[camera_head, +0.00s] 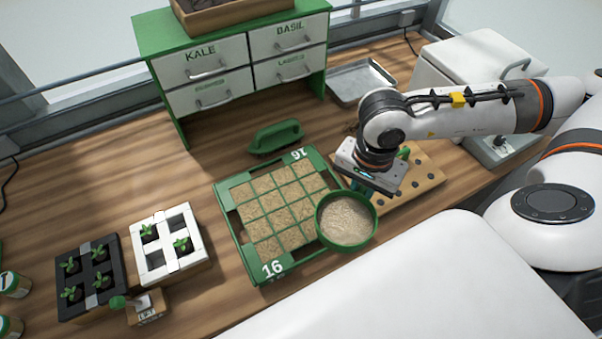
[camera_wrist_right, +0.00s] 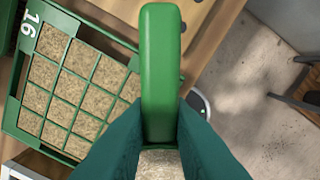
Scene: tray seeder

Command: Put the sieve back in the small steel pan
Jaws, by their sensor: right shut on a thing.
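The sieve (camera_head: 346,219) is a round green-rimmed bowl with a pale grainy mesh or fill. It is over the front right corner of the green seed tray (camera_head: 236,229). My right gripper (camera_head: 362,188) is shut on the sieve's green handle (camera_wrist_right: 161,70), which stands between the teal fingers in the right wrist view. A shallow steel pan (camera_head: 361,80) lies at the back of the bench, right of the drawer cabinet, and looks empty. My left gripper does not show.
A green hand tool (camera_head: 275,137) lies behind the seed tray. A wooden board with holes (camera_head: 426,182) is under my right arm. The drawer cabinet (camera_head: 236,60) and a white box (camera_head: 470,62) flank the pan. Black (camera_head: 87,248) and white (camera_head: 168,217) seedling trays stand at left.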

